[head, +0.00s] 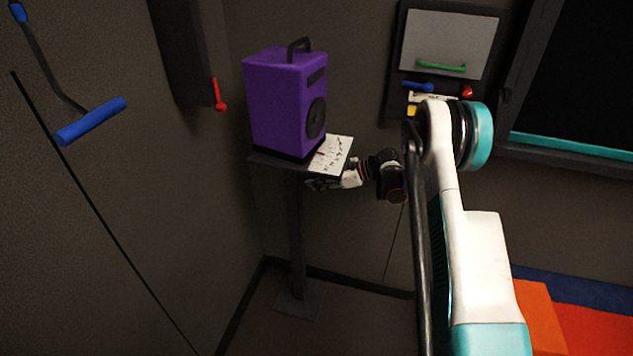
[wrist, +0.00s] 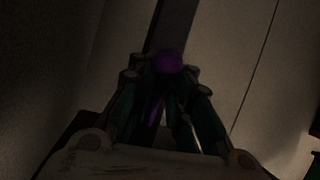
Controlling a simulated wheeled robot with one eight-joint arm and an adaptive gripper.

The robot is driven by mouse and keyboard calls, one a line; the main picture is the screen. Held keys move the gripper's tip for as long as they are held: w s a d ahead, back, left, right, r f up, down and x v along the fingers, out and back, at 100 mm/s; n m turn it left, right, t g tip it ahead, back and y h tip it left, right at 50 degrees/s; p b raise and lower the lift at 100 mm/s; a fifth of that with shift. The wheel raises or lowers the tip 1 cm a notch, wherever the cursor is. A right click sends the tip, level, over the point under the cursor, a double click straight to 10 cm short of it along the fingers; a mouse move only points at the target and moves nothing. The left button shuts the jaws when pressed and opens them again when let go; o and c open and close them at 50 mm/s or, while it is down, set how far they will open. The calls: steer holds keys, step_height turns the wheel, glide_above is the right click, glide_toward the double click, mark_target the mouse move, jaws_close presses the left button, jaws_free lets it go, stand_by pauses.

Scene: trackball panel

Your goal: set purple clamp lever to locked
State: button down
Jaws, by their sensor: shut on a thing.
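The purple clamp lever (wrist: 168,62) shows in the dark wrist view as a rounded purple knob with a thin purple shaft running down between my fingers. My gripper (wrist: 166,76) is shut on it, with a finger on each side of the knob. In the head view my gripper (head: 318,184) is just under the front right edge of the stand's top, below the purple box. The lever is hidden there, and its angle is hard to tell in the dim wrist view.
A purple speaker-like box (head: 284,103) and a white marked card (head: 332,155) sit on a dark pedestal stand (head: 297,235). A red lever (head: 219,95) and a blue T-handle (head: 90,120) are on the left. A panel with a green handle (head: 441,67) is behind my arm.

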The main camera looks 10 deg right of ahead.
steer(key=shift+w+d+r+n+t+h, duration=0.25)
steer(key=shift+w+n+t, duration=0.15)
steer(key=shift+n, duration=0.25)
steer(key=shift+w+d+r+n+t+h, duration=0.15)
steer(key=shift+w+d+n+t+h, duration=0.15)
steer(key=shift+n+t, duration=0.3)
steer(key=shift+w+d+r+n+t+h, duration=0.25)
steer(key=shift+w+n+t, duration=0.15)
steer(key=shift+n, duration=0.25)
steer(key=c, duration=1.7)
jaws_free()
steer(key=shift+d, duration=0.1)
steer(key=v, duration=1.2)
